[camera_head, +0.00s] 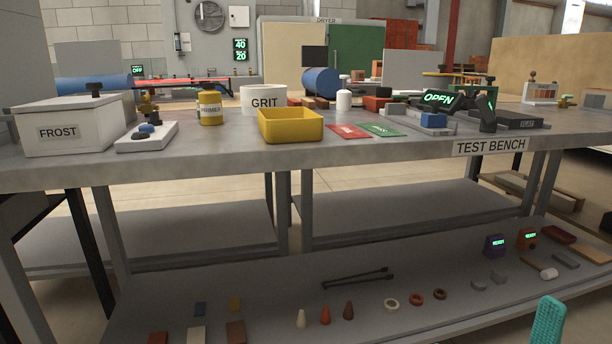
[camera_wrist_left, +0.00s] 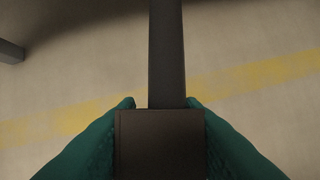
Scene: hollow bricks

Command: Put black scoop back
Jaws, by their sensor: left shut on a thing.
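In the left wrist view my left gripper (camera_wrist_left: 160,105) is shut on a dark thing, which I take for the black scoop (camera_wrist_left: 165,55). A blocky dark part sits between the two teal fingers, and a long straight bar runs from it to the top of the picture. No scoop bowl shows. Floor with a yellow stripe is behind it. My left gripper is not in the head view. There, one teal finger, apparently of my right gripper (camera_head: 547,321), shows at the bottom right; its other finger is hidden. A white GRIT container (camera_head: 264,100) stands on the bench.
The grey test bench (camera_head: 400,150) carries a FROST box (camera_head: 70,125), a PRIMER can (camera_head: 210,108), a yellow tray (camera_head: 290,124) and red and green cards. A black OPEN display (camera_head: 439,99) stands right. The lower shelf holds two thin black rods (camera_head: 357,278), cones, rings and small blocks.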

